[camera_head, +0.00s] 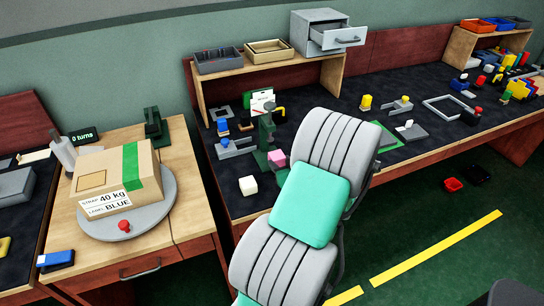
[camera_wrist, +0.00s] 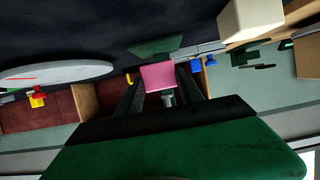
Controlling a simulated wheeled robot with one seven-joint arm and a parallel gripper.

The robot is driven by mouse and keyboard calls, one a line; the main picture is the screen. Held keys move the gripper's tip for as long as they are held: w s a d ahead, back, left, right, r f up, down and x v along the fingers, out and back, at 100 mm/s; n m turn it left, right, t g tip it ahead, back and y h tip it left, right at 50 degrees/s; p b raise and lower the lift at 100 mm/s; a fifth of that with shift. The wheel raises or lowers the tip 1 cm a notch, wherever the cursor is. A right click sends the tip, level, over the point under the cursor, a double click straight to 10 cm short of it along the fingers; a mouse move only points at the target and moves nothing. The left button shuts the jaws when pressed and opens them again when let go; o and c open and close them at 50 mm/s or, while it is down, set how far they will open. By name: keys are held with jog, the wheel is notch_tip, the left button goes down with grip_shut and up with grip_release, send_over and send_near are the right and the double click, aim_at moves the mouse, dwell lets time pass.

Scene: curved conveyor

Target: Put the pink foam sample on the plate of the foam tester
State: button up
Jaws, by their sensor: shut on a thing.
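The pink foam sample (camera_wrist: 158,76) is a small pink block between the two dark fingers of my gripper (camera_wrist: 160,82) in the wrist view. My gripper is shut on it. In the head view the pink foam sample (camera_head: 277,159) shows just past the edge of my arm, close to the green foam tester (camera_head: 266,132) on the dark bench. My arm hides the gripper and part of the tester there. A green part (camera_wrist: 154,47), seemingly of the tester, shows beyond the foam in the wrist view. I cannot tell whether the foam touches the plate.
A white cube (camera_head: 248,185) lies on the bench left of my arm. A blue-topped grey device (camera_head: 232,145) stands left of the tester. A carton (camera_head: 115,180) sits on a round turntable (camera_head: 150,216) at left. A shelf (camera_head: 330,72) runs behind.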

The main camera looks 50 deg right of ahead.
aim_at(275, 152)
jog(key=w+d, duration=0.2)
jog(key=w, duration=0.1)
jog(key=w+d, duration=0.1)
jog(key=w, duration=0.1)
jog(key=shift+w+d+p, duration=0.1)
jog(key=shift+w+p, duration=0.15)
jog(key=shift+p, duration=0.15)
jog(key=shift+w+d+f, duration=0.1)
jog(key=shift+f, duration=1.65)
jog(key=shift+f, duration=0.2)
jog(key=o, duration=1.3)
jog(key=shift+r, duration=0.1)
